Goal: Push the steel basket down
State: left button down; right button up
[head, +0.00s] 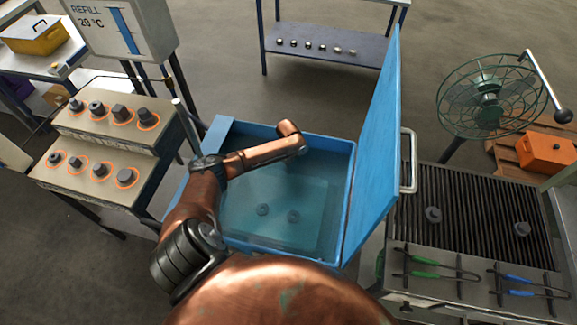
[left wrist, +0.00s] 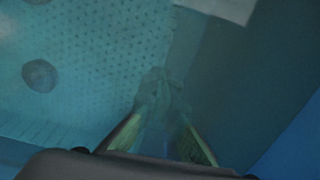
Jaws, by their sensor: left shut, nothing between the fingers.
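The steel basket (head: 278,235) shows as a pale rectangle under the water in the blue tank (head: 349,200), with two dark round pieces (head: 262,210) in it. In the left wrist view its perforated floor (left wrist: 95,45) and one dark round piece (left wrist: 40,75) show through the water. My left arm reaches over the tank from the left. My left gripper (left wrist: 163,85) is shut and empty, its fingertips together beside the basket's right edge in the wrist view. I cannot tell whether they touch it. The wrist hides the fingers in the head view. My right gripper is not in view.
The tank's blue lid (head: 375,140) stands open on the right. Beyond it are a grill (head: 470,195) with tongs and a green fan (head: 488,98).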

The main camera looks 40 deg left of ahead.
pick_arm(q)
jog(key=shift+s+d+f, duration=0.1)
jog(key=shift+s+f, duration=0.05)
jog(key=shift+f, duration=0.75)
notch_tip(320, 180, up, 6)
jog(key=p, duration=0.4)
jog(key=shift+f+p, duration=0.25)
jog(key=shift+p, duration=0.1)
notch_tip(320, 180, up, 9)
jog(key=p, duration=0.1)
jog(key=shift+w, duration=0.2)
